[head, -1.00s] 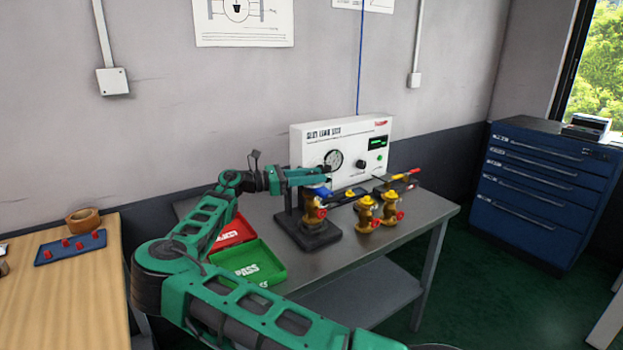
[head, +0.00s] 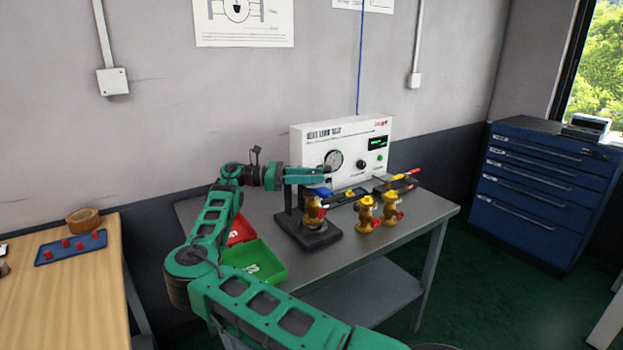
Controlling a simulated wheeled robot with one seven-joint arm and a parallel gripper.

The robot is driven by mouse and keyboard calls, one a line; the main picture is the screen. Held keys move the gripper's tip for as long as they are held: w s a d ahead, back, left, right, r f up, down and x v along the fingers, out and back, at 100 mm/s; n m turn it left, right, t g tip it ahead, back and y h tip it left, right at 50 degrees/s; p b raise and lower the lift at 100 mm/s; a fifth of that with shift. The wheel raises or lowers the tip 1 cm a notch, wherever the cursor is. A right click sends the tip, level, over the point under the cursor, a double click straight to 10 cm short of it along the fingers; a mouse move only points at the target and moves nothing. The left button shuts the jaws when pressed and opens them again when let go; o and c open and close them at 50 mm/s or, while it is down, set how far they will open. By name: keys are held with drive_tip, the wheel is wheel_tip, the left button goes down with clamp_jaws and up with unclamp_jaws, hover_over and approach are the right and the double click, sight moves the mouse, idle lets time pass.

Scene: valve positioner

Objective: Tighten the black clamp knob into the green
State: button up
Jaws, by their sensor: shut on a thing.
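My gripper (head: 324,179) is at the top of the black clamp stand (head: 318,240) on the grey bench. It is shut at the clamp's top, where the black clamp knob is hidden by the fingers. A blue part (head: 322,191) shows just under the fingertips. A brass valve (head: 313,212) stands upright in the clamp stand below it. No green mark on the clamp can be made out at this size.
Two more brass valves (head: 366,212) (head: 390,208) stand right of the clamp. A white test panel (head: 349,140) with a gauge is behind. Red (head: 240,229) and green (head: 262,262) trays lie left, partly behind my arm. The bench's front right is clear.

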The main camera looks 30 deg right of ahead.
drive_tip(key=o, duration=1.1)
drive_tip(key=shift+w, duration=0.15)
drive_tip(key=shift+c, duration=0.2)
drive_tip(key=v, duration=1.1)
